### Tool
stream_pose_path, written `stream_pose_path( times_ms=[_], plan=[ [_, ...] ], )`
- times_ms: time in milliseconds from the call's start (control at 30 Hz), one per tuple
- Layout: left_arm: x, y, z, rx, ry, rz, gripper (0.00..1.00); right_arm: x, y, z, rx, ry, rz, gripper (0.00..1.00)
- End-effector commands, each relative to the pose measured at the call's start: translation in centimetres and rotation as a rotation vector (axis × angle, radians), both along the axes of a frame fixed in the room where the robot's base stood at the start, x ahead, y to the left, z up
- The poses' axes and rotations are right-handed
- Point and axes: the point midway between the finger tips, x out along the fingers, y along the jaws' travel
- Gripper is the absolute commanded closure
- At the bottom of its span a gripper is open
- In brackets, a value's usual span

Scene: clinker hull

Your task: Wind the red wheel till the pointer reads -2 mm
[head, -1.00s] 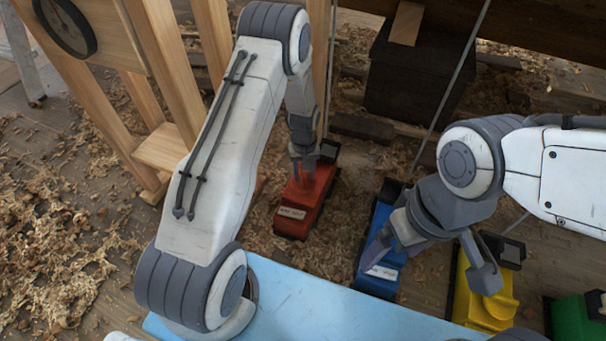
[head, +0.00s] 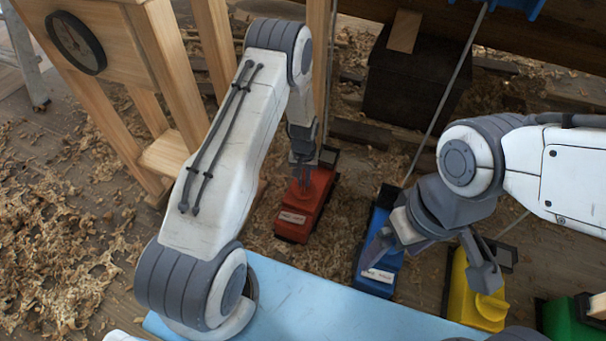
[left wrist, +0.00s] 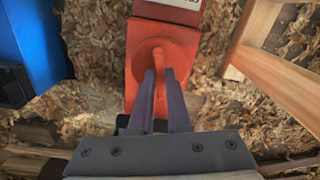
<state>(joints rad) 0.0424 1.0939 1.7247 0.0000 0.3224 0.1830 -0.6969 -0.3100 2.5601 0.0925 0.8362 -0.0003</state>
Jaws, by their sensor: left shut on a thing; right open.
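The red box (head: 292,222) stands on the shavings-covered floor at mid-picture, with a white label on its near end. In the left wrist view a round red wheel (left wrist: 147,54) with a raised orange-red bar sits on top of the box. My left gripper (head: 303,178) reaches down over it; in the left wrist view its two fingers (left wrist: 164,82) close around the bar. My right gripper (head: 432,250) is open, above and between the blue and yellow boxes. A round dark-rimmed dial (head: 76,43) hangs on a wooden frame at upper left; its pointer and marks are too small to read.
A blue box (head: 376,258), a yellow box (head: 480,306) and a green box (head: 572,322) stand in a row to the right. Wooden frame legs (head: 168,155) are at left. A dark chest (head: 415,80) and a thin slanting rod (head: 447,95) are behind. A light-blue surface (head: 310,305) lies in front.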

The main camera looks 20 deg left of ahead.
Motion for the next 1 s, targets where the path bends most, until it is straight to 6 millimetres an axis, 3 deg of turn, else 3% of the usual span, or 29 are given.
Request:
stream_pose_path(
  times_ms=[33, 400, 1000],
  plan=[
    [-0.1, 0.1, 0.5, 0.000, 0.004, -0.046, 1.00, 0.0, 0.0, 1.2, 0.000, 0.000, 0.000, 0.09],
    [-0.1, 0.0, 0.4, -0.001, 0.004, -0.393, 1.00, 0.0, 0.0, 4.6, 0.000, 0.000, 0.000, 0.09],
    [-0.1, 0.1, 0.1, 0.000, 0.003, -0.741, 1.00, 0.0, 0.0, 6.8, 0.000, 0.000, 0.000, 0.09]
  ],
)
